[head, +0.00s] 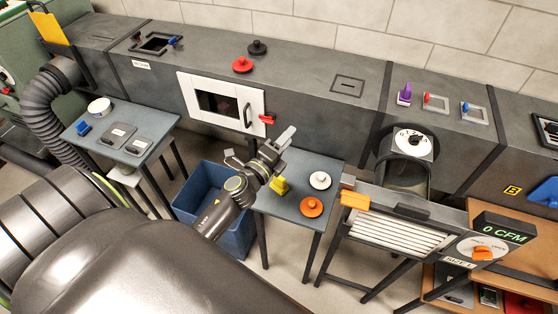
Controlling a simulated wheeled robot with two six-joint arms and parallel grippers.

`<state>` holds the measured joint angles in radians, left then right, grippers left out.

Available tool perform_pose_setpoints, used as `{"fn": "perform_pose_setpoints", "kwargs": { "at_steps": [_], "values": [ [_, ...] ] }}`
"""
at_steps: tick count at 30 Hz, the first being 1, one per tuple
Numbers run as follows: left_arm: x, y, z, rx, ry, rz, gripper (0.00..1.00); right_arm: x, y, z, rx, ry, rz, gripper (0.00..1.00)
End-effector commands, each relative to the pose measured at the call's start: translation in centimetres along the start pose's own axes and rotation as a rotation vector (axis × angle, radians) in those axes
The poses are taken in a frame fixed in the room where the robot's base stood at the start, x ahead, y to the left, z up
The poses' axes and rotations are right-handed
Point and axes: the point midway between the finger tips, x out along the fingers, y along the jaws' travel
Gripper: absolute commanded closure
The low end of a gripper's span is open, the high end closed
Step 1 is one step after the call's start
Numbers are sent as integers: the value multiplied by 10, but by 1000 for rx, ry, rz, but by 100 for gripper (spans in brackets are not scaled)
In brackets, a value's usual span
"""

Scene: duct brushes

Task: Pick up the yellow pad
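A small yellow pad (279,186) with a raised knob is on the grey-blue table (290,219) in the middle of the head view. A white round pad (320,180) and an orange round pad (312,207) lie to its right. My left gripper (260,147) is over the table's left part, just above and left of the yellow pad in the picture. Its fingers are spread, and nothing shows between them. My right gripper is out of view.
A blue bin (207,178) stands left of the table. Red (242,65) and black (257,48) pads sit on top. A louvred unit (398,232) stands to the right.

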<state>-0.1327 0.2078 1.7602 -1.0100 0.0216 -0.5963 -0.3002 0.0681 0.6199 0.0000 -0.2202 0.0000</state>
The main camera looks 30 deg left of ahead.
Motion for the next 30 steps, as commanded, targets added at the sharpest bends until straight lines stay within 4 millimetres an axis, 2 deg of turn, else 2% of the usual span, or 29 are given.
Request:
{"fn": "perform_pose_setpoints", "kwargs": {
  "at_steps": [1, 3, 7, 10, 12, 15, 19, 23, 27, 30],
  "values": [
    [12, -19, -13, 138, 79, -74, 60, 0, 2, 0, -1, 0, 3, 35],
    [23, -38, -35, 350, 199, -171, 60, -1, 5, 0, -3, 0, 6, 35],
    [34, -55, -77, 741, 428, -332, 60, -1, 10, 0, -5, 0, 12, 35],
    [35, -51, -103, 1033, 611, -435, 60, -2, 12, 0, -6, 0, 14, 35],
    [34, -41, -115, 1231, 748, -494, 60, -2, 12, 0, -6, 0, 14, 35],
    [32, -21, -120, 1496, 955, -558, 60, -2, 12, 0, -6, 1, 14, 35],
    [28, 8, -104, 1793, 1256, -597, 60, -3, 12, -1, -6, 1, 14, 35],
    [21, 30, -68, 2001, 1584, -580, 60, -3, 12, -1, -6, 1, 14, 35],
    [13, 36, -25, 2097, 1897, -515, 60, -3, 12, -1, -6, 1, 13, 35],
    [7, 33, -2, 2109, 2057, -467, 60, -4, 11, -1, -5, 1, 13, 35]
  ]
}}
